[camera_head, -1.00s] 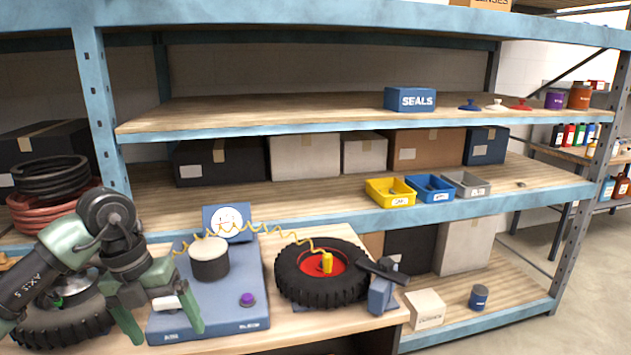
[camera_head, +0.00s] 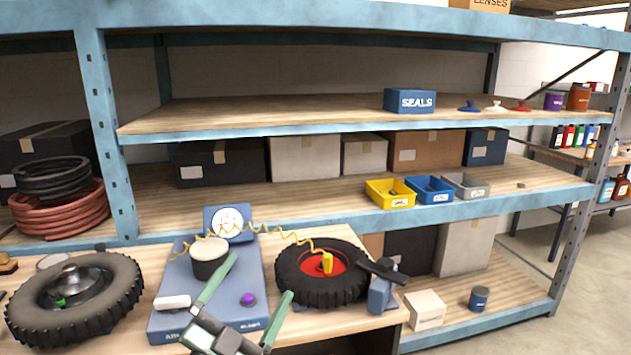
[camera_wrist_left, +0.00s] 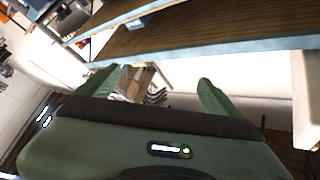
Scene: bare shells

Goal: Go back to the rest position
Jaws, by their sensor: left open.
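My left gripper (camera_head: 259,278) shows at the bottom of the head view, in front of the blue device on the workbench. Its two green fingers are spread apart with nothing between them. In the left wrist view its open fingers (camera_wrist_left: 156,82) also frame an empty gap, with shelving beyond. Most of my left arm is below the head view. My right gripper is not in view.
A blue device (camera_head: 175,290) with a gauge (camera_head: 229,221) lies behind the gripper. A wheel with a red hub (camera_head: 320,275) is on the right, another wheel (camera_head: 75,298) on the left. Shelving with a yellow bin (camera_head: 390,193) stands behind.

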